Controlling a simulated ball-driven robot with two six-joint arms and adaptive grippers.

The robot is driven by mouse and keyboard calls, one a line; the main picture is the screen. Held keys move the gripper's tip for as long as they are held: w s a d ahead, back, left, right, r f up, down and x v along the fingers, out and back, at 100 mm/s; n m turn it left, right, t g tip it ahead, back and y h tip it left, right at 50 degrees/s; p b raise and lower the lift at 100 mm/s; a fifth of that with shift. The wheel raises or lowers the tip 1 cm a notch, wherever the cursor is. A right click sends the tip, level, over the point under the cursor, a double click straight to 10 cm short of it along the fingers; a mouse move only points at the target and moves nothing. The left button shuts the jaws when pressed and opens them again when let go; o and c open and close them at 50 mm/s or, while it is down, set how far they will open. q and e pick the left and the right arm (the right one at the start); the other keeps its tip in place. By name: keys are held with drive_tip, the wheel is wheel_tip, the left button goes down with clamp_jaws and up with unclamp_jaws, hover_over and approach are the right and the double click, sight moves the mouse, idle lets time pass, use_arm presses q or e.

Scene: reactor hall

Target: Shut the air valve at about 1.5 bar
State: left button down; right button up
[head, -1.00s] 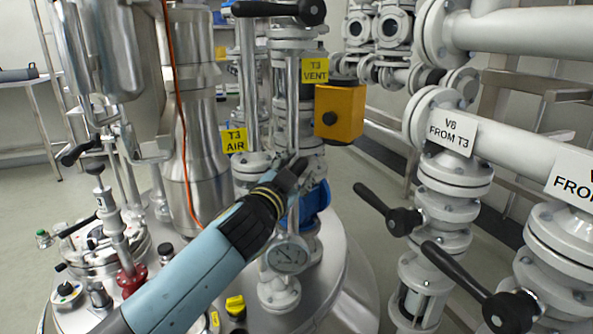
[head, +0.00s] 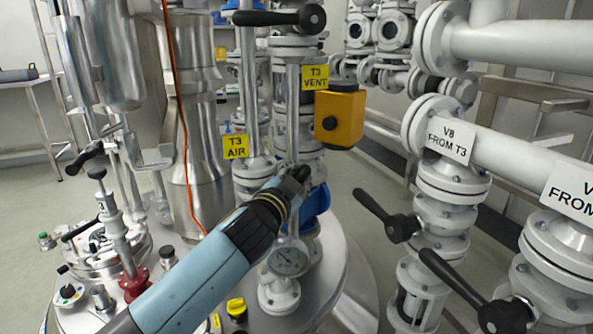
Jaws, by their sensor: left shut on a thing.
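My left gripper (head: 295,180) is shut at the fittings beneath the yellow T3 AIR label (head: 236,146) and the T3 VENT label (head: 315,78). It appears to be on the air valve's handle, but its fingers hide what lies between them. A blue valve body (head: 317,203) shows just behind and right of the fingers. A round pressure gauge (head: 288,261) faces me below the gripper; its needle is too small to read surely. My right gripper is not in view.
A black lever (head: 280,18) lies across the top of the pipes. A yellow box (head: 339,117) stands right of the gripper. Black levers on V8 (head: 387,216) and its neighbour (head: 478,290) stick out at right. An orange cable (head: 182,130) hangs at left.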

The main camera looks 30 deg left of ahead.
use_arm(q)
drive_tip(key=p, duration=0.2)
drive_tip(key=d+m+g+p, duration=0.1)
drive_tip(key=p, duration=0.1)
drive_tip(key=shift+w+f+g, duration=0.3)
drive_tip(key=shift+w, duration=0.1)
wheel_tip(320, 180, down, 7)
drive_tip(key=w+d+m+g+y+p, duration=0.1)
drive_tip(key=m+g+p, duration=0.3)
drive_tip(key=p, duration=0.1)
drive_tip(key=shift+g, duration=0.3)
drive_tip(key=shift+y, duration=0.3)
drive_tip(key=c, duration=1.1)
unclamp_jaws()
drive_tip(key=shift+w+d, duration=0.1)
drive_tip(key=shift+c, duration=0.2)
drive_tip(key=shift+r, duration=0.1)
